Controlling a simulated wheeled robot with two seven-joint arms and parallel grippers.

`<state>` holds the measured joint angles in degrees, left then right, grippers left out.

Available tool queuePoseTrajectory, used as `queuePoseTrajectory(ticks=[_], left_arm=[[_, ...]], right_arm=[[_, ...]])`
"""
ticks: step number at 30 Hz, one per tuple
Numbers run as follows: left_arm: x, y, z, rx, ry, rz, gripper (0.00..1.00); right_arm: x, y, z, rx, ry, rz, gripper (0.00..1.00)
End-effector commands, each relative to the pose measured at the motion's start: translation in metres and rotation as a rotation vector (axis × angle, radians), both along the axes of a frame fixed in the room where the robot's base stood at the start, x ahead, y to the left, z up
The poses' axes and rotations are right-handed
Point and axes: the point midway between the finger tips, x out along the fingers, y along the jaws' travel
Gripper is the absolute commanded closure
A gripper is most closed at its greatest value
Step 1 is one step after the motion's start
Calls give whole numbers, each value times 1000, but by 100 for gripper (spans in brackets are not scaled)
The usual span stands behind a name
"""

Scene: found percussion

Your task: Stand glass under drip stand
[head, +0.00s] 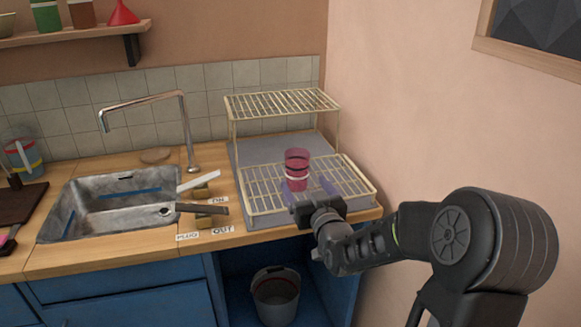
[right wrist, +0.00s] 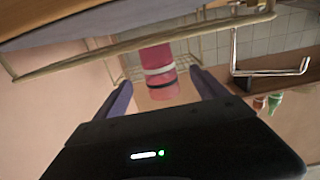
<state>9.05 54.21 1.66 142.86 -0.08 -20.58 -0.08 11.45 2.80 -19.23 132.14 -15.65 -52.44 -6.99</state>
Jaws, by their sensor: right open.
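A translucent red glass (head: 297,163) with pale and dark bands stands upright on the lower wire shelf of a cream wire rack (head: 232,103), which looks like the drip stand. The rack's upper wire shelf is behind the glass, not over it. My right gripper (head: 308,188) is at the front of the lower shelf, pointing at the glass. In the right wrist view its open fingers (right wrist: 161,82) lie either side of the glass (right wrist: 157,62), with a gap on each side. My left gripper is not in view.
A grey tray (head: 262,222) lies under the rack. Left of it are levers with labels (head: 205,211), a tap (head: 186,130) and a metal sink (head: 100,212). A wall closes the right side. A bucket (head: 276,297) stands below the counter.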

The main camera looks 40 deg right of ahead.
Motion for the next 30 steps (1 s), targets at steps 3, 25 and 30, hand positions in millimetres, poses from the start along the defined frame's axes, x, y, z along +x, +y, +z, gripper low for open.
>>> queuePoseTrajectory(ticks=[3,25,30], left_arm=[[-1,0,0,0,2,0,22],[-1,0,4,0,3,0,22],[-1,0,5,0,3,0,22]], right_arm=[[-1,-2,3,-3,-6,-3,18],[24,-10,2,-1,-3,-2,18],[25,-10,2,-1,-3,-2,18]])
